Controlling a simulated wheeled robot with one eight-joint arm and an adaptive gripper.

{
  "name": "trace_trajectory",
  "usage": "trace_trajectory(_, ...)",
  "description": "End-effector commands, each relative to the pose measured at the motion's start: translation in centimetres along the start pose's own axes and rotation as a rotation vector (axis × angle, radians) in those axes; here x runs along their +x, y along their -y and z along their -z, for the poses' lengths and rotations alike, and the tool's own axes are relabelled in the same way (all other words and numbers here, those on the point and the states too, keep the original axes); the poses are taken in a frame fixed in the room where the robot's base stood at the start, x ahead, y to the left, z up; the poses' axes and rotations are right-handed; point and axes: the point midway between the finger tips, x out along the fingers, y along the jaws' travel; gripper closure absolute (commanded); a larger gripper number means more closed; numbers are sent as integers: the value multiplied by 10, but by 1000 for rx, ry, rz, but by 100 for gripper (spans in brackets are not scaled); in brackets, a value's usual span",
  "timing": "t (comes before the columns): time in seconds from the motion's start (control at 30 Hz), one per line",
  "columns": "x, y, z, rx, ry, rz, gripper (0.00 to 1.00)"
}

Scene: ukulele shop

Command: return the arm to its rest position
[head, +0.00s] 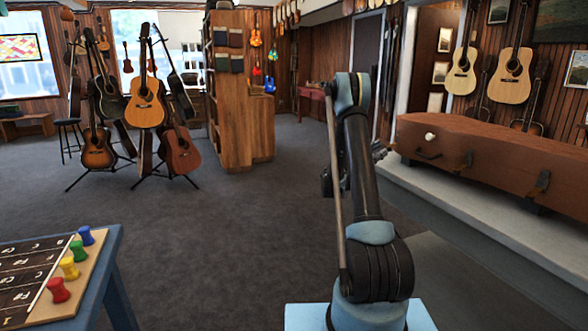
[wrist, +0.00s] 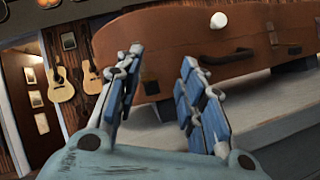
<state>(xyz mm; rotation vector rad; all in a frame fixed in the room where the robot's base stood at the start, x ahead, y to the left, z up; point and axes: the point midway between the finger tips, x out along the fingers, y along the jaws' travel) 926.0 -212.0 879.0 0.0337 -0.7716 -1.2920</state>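My arm rises from its pale blue base in the middle right of the head view, upright with the elbow at the top. My gripper (head: 329,180) shows only as a small dark part behind the arm, on its left side. In the wrist view my gripper (wrist: 162,95) has its two blue-padded fingers spread apart. Nothing is between them. The view there is tilted and looks toward a brown case (wrist: 190,45), which stands beyond the fingers, apart from them as far as I can tell.
The long brown case (head: 500,150) lies on a pale raised platform (head: 440,190) at right, a small white object (head: 429,136) on it. A blue table (head: 112,260) with a chord board (head: 38,280) and several coloured pegs is at lower left. Guitars on stands (head: 145,102) are farther back. Carpet between is clear.

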Motion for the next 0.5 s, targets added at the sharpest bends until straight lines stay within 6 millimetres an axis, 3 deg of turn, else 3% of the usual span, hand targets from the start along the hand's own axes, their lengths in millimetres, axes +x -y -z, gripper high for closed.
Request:
trace_trajectory(0.2, 25, 13, -24, 85, -135, 80, 64)
trace_trajectory(0.5, 43, 43, -55, 210, -320, 215, 64)
